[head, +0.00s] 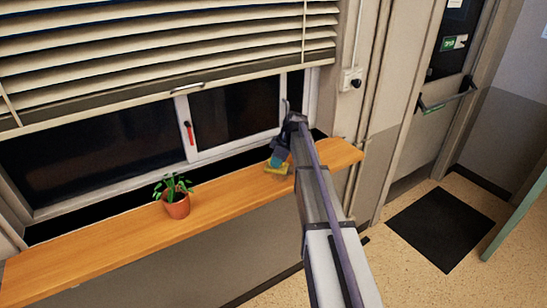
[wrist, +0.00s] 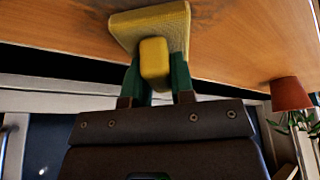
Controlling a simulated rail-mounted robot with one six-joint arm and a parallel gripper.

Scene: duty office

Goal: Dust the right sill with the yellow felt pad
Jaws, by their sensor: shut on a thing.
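The yellow felt pad (wrist: 118,32) has a raised yellow grip block (wrist: 154,62). My gripper (wrist: 157,85), with green fingers, is shut on that block. In the head view the pad (head: 277,168) is at the right part of the wooden sill (head: 110,237), under my gripper (head: 279,160). It is at or just over the wood; I cannot tell if it touches. In the wrist view a dark smudge (wrist: 203,14) shows on the sill (wrist: 255,40) beside the pad. My arm hides part of the sill's right end.
A potted plant in an orange pot (head: 177,206) stands on the sill, left of my gripper. It also shows in the wrist view (wrist: 290,94). Window frames and a blind (head: 160,45) are behind the sill. A door (head: 425,105) and dark mat (head: 440,228) are at right.

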